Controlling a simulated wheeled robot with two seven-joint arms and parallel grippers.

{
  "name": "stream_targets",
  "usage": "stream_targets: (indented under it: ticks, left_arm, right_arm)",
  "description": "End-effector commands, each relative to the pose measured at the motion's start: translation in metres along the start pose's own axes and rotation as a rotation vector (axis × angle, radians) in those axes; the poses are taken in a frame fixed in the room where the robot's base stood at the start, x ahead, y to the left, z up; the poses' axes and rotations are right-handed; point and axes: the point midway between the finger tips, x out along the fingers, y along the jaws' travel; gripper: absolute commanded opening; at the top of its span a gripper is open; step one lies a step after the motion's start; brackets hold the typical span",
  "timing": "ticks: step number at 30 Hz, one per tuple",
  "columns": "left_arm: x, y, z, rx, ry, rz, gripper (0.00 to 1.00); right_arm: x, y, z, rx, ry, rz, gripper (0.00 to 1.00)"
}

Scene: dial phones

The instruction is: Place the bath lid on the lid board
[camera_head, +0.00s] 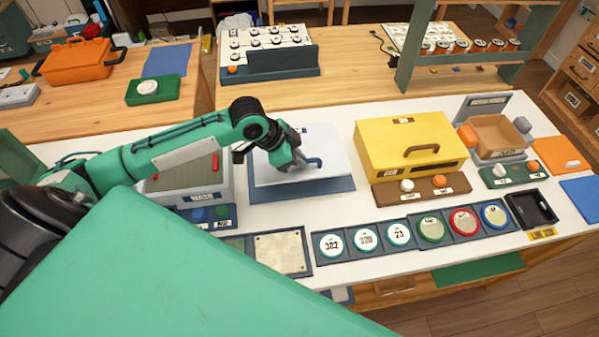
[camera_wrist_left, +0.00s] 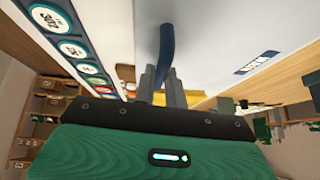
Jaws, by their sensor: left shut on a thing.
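The bath lid (camera_head: 328,146) is a flat white plate with a blue handle (camera_head: 315,162). My left gripper (camera_head: 299,163) is shut on that handle. The lid lies flat over the blue lid board (camera_head: 325,189), whose front strip and edge show below it. I cannot tell whether the lid touches the board. In the left wrist view, the blue handle (camera_wrist_left: 167,42) stands between the gripper fingers (camera_wrist_left: 163,80), with the pale lid (camera_wrist_left: 215,25) around it. My right gripper is not in view.
The grey open bath (camera_head: 226,183) stands left of the lid, partly behind my arm. A yellow box (camera_head: 385,150) stands close on the right. Several round dials (camera_head: 398,233) line the front. White table shows between the board and the dials.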

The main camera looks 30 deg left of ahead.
Motion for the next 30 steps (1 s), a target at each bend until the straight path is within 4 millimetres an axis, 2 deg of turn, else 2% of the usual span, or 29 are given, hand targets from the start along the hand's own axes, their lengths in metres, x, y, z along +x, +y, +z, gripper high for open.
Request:
stream_targets:
  ticks: [3,11,16,23,24,27,30]
  left_arm:
    - [0.015,0.001,0.01,0.0,0.001,0.0,0.0]
    - [0.032,0.002,0.02,0.0,0.001,0.0,0.0]
    - [0.054,0.003,0.034,-0.001,0.001,0.001,0.0]
    - [0.059,0.004,0.037,0.001,0.002,-0.001,0.0]
    - [0.059,0.004,0.038,0.001,0.0,0.0,0.16]
    - [0.059,0.004,0.038,0.001,0.0,0.0,0.34]
    - [0.059,0.004,0.038,0.001,0.0,0.0,0.34]
  right_arm:
    - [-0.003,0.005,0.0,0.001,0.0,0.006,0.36]
    - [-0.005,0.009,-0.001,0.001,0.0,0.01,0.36]
    - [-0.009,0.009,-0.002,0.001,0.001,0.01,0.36]
    - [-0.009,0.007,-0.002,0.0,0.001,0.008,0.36]
    - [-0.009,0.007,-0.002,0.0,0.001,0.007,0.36]
    - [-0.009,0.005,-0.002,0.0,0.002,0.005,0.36]
    - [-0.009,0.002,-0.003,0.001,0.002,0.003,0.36]
